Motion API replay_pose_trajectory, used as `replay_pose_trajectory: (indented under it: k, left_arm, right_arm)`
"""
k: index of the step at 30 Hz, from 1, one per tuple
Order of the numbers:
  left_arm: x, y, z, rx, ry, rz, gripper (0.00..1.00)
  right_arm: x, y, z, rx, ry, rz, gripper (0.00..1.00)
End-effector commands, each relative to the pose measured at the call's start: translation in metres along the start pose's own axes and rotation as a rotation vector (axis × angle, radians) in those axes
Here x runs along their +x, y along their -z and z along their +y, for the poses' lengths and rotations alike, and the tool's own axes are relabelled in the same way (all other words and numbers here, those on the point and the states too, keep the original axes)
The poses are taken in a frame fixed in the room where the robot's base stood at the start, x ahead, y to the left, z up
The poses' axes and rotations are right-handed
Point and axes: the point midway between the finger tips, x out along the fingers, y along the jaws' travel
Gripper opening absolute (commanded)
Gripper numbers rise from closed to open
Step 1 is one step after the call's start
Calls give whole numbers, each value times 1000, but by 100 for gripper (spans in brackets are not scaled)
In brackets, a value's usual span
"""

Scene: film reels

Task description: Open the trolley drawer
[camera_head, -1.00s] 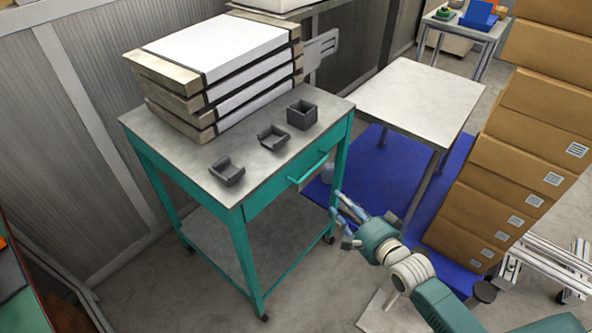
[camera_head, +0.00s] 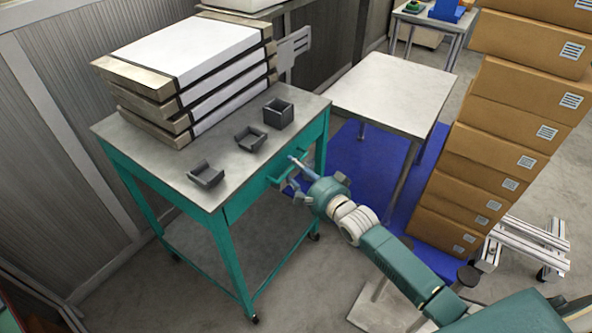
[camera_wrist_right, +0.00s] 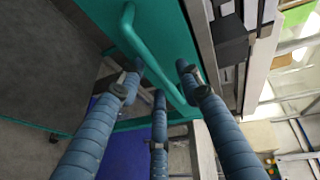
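The teal trolley (camera_head: 233,240) stands at the left with a grey top. Its drawer front (camera_head: 240,200) is flush with the frame, so the drawer looks shut. The teal bar handle (camera_head: 302,154) sits on that front; in the right wrist view the handle (camera_wrist_right: 148,58) runs diagonally between the fingers. My right gripper (camera_head: 290,172) is at the handle. In the right wrist view the fingers of my right gripper (camera_wrist_right: 160,76) are spread, with the bar between them, not closed on it. Whether any finger touches the bar cannot be told. My left gripper is not in view.
Flat film cases (camera_head: 190,75) are stacked on the trolley top beside three small dark holders (camera_head: 250,138). A grey table (camera_head: 385,90) stands behind, over a blue mat (camera_head: 365,165). Stacked cardboard boxes (camera_head: 480,155) rise at the right.

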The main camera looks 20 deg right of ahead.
Motion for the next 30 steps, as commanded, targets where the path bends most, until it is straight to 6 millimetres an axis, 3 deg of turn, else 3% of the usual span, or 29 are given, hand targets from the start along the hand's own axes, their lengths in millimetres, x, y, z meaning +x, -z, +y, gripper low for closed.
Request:
replay_pose_trajectory:
  k: [7, 13, 23, 30]
  left_arm:
    - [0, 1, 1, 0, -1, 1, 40]
    - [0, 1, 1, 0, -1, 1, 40]
    - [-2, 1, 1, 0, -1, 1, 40]
    - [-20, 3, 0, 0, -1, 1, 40]
  right_arm:
    - [1, 0, 0, 0, -1, 0, 35]
    - [1, 0, 0, -1, -1, 0, 0]
    - [-4, 2, 1, -2, -2, 1, 0]
    - [-39, 17, 7, -4, -8, 2, 0]
